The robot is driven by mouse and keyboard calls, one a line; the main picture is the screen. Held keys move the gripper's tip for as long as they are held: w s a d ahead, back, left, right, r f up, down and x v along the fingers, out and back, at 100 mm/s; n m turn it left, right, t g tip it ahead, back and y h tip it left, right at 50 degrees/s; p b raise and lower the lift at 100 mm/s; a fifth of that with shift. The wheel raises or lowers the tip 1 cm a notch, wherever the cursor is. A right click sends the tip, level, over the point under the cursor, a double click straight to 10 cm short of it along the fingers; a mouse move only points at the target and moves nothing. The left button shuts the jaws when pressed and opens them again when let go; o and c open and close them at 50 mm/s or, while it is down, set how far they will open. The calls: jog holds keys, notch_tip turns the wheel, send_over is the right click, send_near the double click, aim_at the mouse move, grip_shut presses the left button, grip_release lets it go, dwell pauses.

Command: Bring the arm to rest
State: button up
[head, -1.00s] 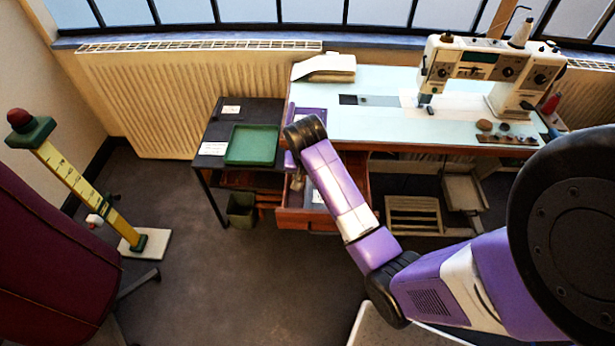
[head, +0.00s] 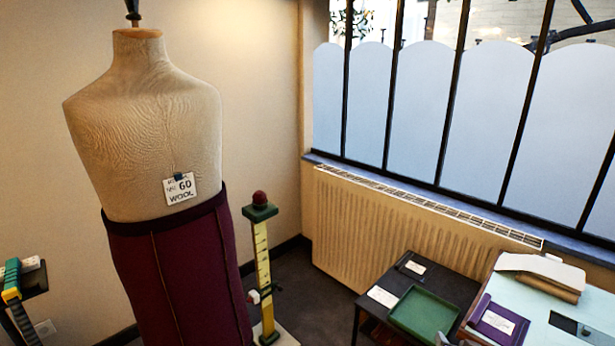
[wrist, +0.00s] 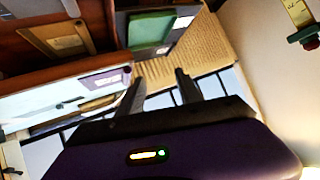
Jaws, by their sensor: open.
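My gripper (wrist: 158,92) shows in the wrist view, its two dark fingers apart with nothing between them. Behind the fingers are the ribbed radiator and the window, seen at a steep tilt. The fingers appear clear of everything around them.
A dress form (head: 150,130) in a maroon skirt stands left, beside a yellow measuring post (head: 263,270). A green tray (head: 425,316) sits on a dark side table (head: 455,288). A purple item (head: 497,322) lies on the pale worktable's edge. The radiator (head: 400,230) lines the wall.

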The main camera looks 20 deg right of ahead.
jog(key=s+a+r+n+t, duration=0.25)
jog(key=s+a, duration=0.25)
jog(key=a, duration=0.4)
jog(key=s+a+r+n+t, duration=0.2)
jog(key=s+a+r+t, duration=0.15)
jog(key=s+a, duration=0.45)
jog(key=s+a+r+n+y, duration=0.1)
jog(key=s+a+n+y, duration=0.1)
jog(key=s+a, duration=0.4)
jog(key=s+a+r+n+y, duration=0.2)
jog(key=s+a, duration=0.4)
jog(key=s, duration=0.3)
jog(key=n+y, duration=0.1)
jog(key=y, duration=0.1)
jog(key=shift+s+a+r+g+y, duration=0.25)
jog(key=shift+s+a+g+y, duration=0.05)
jog(key=shift+s+y, duration=0.1)
